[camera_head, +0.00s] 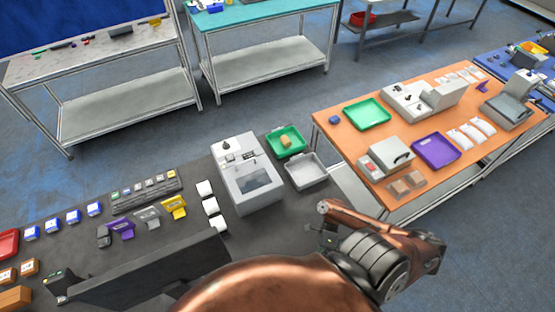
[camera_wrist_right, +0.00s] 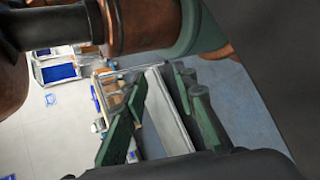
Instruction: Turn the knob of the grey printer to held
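The grey printer (camera_head: 252,180) stands upright on the dark table in the head view, left of my arm. It is a pale box with a dark window in its lid. A small dark knob (camera_head: 226,145) shows at its back left top; its setting is too small to read. My right arm crosses the bottom of the head view, its hand end right of and nearer than the printer, apart from it. In the right wrist view my right gripper (camera_wrist_right: 162,80) has its green fingers apart with nothing held between them. The printer is not recognisable there. My left gripper is not in view.
A green tray (camera_head: 287,135) and a grey tray (camera_head: 322,171) sit right of the printer. White blocks (camera_head: 211,206) line its left side. A dark screen (camera_head: 150,268) stands in front. An orange table (camera_head: 345,123) with trays and machines lies to the right.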

